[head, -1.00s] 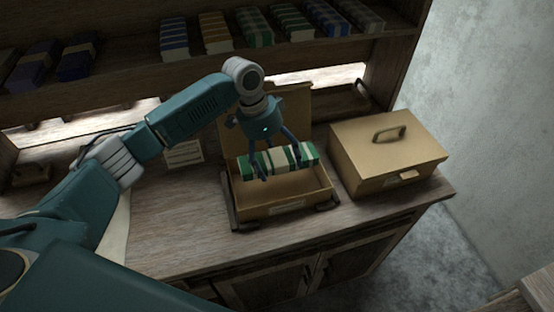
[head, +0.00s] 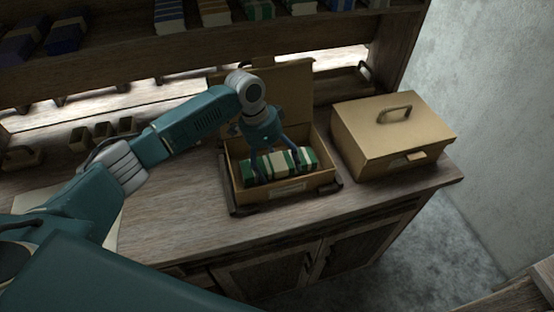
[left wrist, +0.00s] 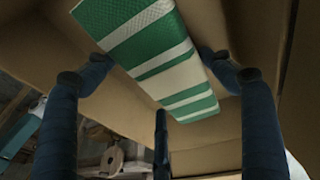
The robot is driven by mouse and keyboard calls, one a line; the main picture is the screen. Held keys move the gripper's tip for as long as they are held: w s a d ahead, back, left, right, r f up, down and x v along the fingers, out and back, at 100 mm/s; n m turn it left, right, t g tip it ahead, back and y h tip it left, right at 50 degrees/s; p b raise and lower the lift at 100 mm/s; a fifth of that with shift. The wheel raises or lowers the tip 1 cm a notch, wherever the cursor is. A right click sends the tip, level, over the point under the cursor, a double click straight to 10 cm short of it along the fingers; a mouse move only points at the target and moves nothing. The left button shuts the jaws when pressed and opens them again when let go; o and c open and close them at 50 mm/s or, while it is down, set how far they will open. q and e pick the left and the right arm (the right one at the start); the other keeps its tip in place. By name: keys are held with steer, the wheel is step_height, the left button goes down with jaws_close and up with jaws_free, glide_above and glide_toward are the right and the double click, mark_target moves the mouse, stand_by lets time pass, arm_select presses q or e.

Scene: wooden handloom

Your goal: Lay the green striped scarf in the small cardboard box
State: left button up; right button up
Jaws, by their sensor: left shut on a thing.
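The green and white striped scarf (head: 302,160) is a folded bundle inside the small open cardboard box (head: 300,186) on the counter. My left gripper (head: 272,170) reaches down into the box with its fingers shut on the scarf. In the left wrist view the striped scarf (left wrist: 150,45) lies between the dark fingers of my left gripper (left wrist: 165,85), with cardboard walls around it. Whether the scarf touches the box floor is hidden. My right gripper is not in view.
The small box sits on a dark tray (head: 334,194), its lid (head: 290,85) raised at the back. A larger closed box (head: 395,135) with a handle stands close to the right. A shelf of folded textiles (head: 68,36) runs behind.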

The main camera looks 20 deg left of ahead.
arm_select(q)
steer(key=o, duration=1.2)
steer(key=shift+f, duration=0.1)
steer(key=v, duration=1.2)
